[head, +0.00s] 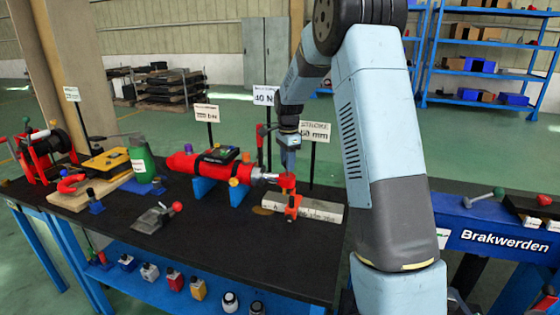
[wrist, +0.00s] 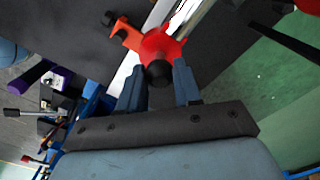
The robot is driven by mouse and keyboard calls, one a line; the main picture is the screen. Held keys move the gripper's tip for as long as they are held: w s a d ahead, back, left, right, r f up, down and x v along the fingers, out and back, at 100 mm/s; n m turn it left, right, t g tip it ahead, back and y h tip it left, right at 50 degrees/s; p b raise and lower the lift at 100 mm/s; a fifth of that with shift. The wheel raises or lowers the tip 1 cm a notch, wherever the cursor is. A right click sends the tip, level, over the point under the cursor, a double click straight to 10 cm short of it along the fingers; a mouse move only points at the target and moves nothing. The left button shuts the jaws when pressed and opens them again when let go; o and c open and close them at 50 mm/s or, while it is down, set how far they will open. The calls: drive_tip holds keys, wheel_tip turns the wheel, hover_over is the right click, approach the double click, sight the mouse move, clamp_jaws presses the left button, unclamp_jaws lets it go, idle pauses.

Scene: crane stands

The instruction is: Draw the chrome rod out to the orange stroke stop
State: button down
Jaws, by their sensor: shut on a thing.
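A red cylinder (head: 215,167) lies on blue supports on the black bench. The short bright chrome rod (head: 266,177) comes out of its right end; it also shows in the wrist view (wrist: 202,17). At the rod's end is a red star-shaped knob (wrist: 162,44) with a dark hub. My gripper (head: 288,168) reaches down on it from above, its two blue fingers (wrist: 159,80) shut on the hub side. The orange stroke stop (head: 293,205) stands on a pale scale bar close to the knob; the wrist view shows it with a black knob (wrist: 127,36). Any gap between them is unclear.
The pale scale bar (head: 323,208) runs right of the cylinder. Sign posts (head: 316,132) stand behind it. A clamp tool (head: 157,217) lies in front; a green container (head: 143,158) stands left.

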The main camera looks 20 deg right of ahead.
drive_tip(key=shift+s+d, duration=0.35)
drive_tip(key=shift+d, duration=0.2)
drive_tip(key=shift+s+d, duration=0.3)
drive_tip(key=shift+d, duration=0.2)
drive_tip(key=c, duration=0.8)
unclamp_jaws()
wheel_tip(320, 180, up, 14)
drive_tip(key=shift+f, duration=0.15)
